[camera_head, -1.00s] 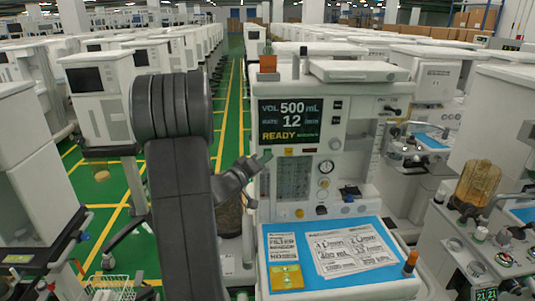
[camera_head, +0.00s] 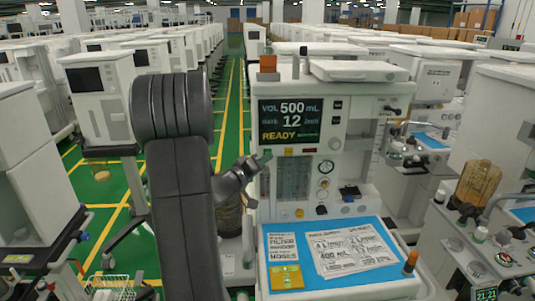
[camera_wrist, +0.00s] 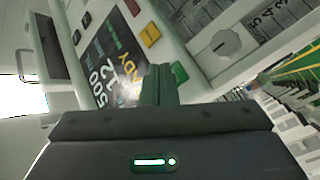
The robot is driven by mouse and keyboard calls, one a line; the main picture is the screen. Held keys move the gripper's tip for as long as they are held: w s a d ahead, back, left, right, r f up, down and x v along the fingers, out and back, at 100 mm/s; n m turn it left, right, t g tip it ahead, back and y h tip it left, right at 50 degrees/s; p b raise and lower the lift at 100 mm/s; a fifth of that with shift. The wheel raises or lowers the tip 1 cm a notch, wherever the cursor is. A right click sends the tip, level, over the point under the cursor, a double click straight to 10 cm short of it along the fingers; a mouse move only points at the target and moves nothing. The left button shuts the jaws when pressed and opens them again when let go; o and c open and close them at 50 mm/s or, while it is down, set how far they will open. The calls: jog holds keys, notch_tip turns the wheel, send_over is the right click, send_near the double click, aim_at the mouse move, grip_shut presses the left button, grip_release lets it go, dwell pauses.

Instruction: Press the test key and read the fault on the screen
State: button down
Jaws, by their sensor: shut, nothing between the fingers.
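The anaesthesia cart (camera_head: 352,110) stands at centre right. Its screen (camera_head: 289,121) reads VOL 500 mL, RATE 12 /min and READY; no fault text shows. The screen is also in the wrist view (camera_wrist: 108,62), turned on its side. Below it is a row of keys: green (camera_wrist: 180,72), yellow (camera_wrist: 151,34) and red (camera_wrist: 132,7). No key label is readable, so I cannot tell which is the test key. My gripper (camera_head: 262,158) is shut and empty, its fingertips (camera_wrist: 160,72) close beside the green key. I cannot tell whether they touch it.
A grey knob (camera_wrist: 226,43) sits beside the keys. The cart's worktop carries a blue mat (camera_head: 313,227) with printed sheets (camera_head: 346,252) and a yellow card (camera_head: 287,277). Another cart (camera_head: 470,240) stands close on the right. A green aisle with yellow lines lies at left.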

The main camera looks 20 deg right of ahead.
jog(key=shift+w, duration=0.15)
jog(key=shift+w+d+p, duration=0.15)
jog(key=shift+w+p, duration=0.15)
jog(key=shift+w+d, duration=0.1)
jog(key=shift+w, duration=0.3)
dwell(0.9)
dwell(0.3)
jog(key=shift+s+a, duration=0.25)
jog(key=shift+s, duration=0.6)
jog(key=s, duration=0.2)
jog(key=s+a, duration=0.1)
jog(key=s, duration=0.1)
jog(key=shift+s+a, duration=0.1)
jog(key=shift+s, duration=0.3)
